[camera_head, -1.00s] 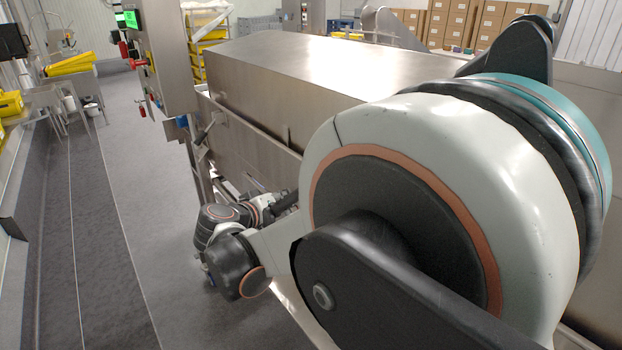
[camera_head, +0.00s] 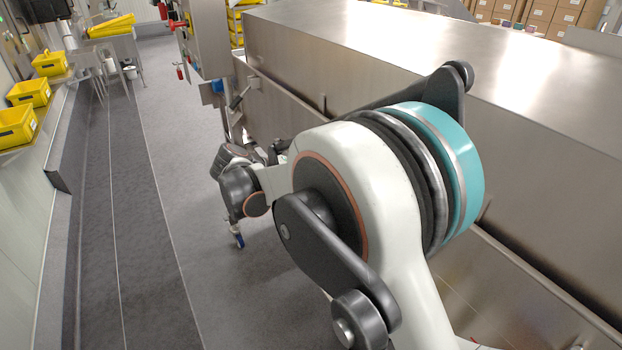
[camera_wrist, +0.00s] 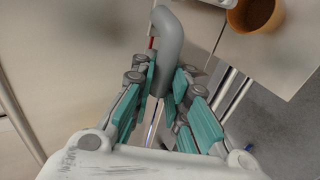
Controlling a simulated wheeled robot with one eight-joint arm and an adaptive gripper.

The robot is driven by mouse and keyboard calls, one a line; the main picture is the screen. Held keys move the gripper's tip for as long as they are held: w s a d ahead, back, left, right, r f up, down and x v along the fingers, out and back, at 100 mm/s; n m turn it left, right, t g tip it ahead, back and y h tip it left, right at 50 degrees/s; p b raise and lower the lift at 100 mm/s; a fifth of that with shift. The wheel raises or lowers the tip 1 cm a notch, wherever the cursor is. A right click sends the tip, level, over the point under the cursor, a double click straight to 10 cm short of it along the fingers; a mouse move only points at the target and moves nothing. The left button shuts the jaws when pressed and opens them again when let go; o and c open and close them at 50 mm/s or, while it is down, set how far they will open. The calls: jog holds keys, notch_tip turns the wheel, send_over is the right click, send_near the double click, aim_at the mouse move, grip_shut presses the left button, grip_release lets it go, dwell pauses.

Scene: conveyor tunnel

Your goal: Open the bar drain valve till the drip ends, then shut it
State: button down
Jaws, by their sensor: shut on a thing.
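In the wrist view, the teal fingers of my gripper (camera_wrist: 161,98) are closed around the lower end of a grey, rounded, curved piece (camera_wrist: 168,42). This piece bends over at its top, and I cannot tell whether it is the valve's handle or a pipe. A thin red part (camera_wrist: 152,40) shows just left of its bend. No drip can be made out. In the head view, my arm's links cover the gripper and whatever it holds, beside the steel tunnel housing (camera_head: 390,45).
An orange-brown round container (camera_wrist: 255,12) is at the wrist view's top right, next to pale panels. Yellow bins (camera_head: 30,92) stand on the left-hand shelf. A steel control post (camera_head: 207,38) stands beyond the arm. The grey floor (camera_head: 190,200) left of the arm is clear.

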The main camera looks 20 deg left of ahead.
jog(key=shift+a+f, duration=0.1)
jog(key=shift+f, duration=0.05)
dwell(0.4)
jog(key=c, duration=1.5)
grip_release()
jog(key=shift+c, duration=0.2)
jog(key=shift+s, duration=0.1)
jog(key=v, duration=1.2)
jog(key=shift+a, duration=0.1)
